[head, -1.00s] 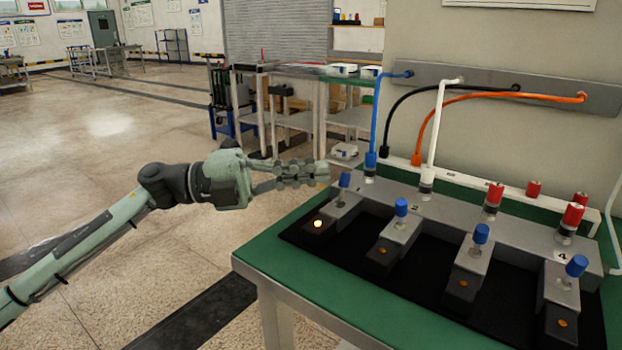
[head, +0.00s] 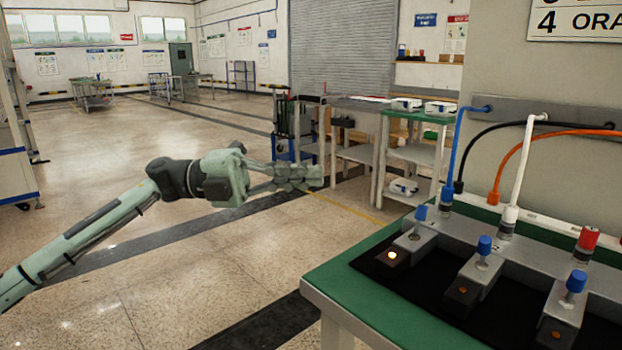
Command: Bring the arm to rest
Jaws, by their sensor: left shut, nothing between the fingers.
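My left arm comes in from the left in the head view. Its gripper (head: 308,178) is shut and empty, held in the air to the left of the green-topped bench (head: 345,288). No contact with the bench or its fittings shows. My right gripper is out of view.
On the bench, a grey manifold carries several blue-capped valves (head: 484,246) and a red cap (head: 588,238). One lamp (head: 392,255) glows. Blue (head: 459,140), black, white and orange (head: 500,180) hoses run to the wall. Shelving (head: 405,152) stands behind. Open floor (head: 190,270) lies left.

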